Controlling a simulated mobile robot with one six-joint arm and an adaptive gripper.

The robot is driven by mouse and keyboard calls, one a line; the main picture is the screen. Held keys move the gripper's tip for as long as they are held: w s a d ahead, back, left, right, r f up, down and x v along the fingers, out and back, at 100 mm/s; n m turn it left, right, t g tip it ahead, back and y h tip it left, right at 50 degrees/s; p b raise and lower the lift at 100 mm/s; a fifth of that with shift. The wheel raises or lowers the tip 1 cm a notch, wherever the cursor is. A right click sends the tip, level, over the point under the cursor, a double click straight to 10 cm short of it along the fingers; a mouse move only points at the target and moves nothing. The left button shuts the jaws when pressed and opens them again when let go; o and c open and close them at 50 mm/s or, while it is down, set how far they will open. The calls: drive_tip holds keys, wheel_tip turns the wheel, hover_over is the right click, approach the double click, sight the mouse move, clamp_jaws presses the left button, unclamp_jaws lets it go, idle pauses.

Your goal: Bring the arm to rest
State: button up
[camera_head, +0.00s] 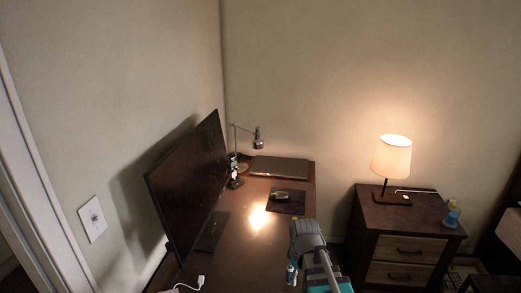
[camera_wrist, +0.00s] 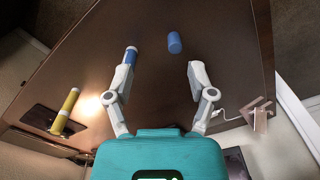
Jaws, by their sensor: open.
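My gripper (camera_wrist: 160,74) is open over the brown desk (camera_wrist: 90,65), with its two fingers spread wide and nothing held between them. A blue-and-white cylinder (camera_wrist: 131,56) is just beyond the left fingertip; I cannot tell whether they touch. A plain blue cylinder (camera_wrist: 174,42) lies beyond the gap between the fingers. A yellow cylinder (camera_wrist: 66,108) is at the left, on the dark blotter (camera_wrist: 40,117). In the head view my grey arm extends over the desk's near right edge, and my fingers are not clear there.
A large monitor (camera_head: 190,185) stands along the desk's left side. A metal desk lamp (camera_head: 257,141) and a closed laptop (camera_head: 279,167) are at the back. A nightstand (camera_head: 405,225) with a lit lamp (camera_head: 392,157) stands to the right. A white cable (camera_head: 190,287) lies at the near left.

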drive_tip(key=s+d+m, duration=0.1)
drive_tip(key=m, duration=0.2)
drive_tip(key=s+d+m, duration=0.1)
drive_tip(key=m, duration=0.2)
drive_tip(key=s+d+m, duration=0.1)
drive_tip(key=s+m, duration=0.1)
drive_tip(key=m, duration=0.1)
drive_tip(key=shift+d, duration=0.2)
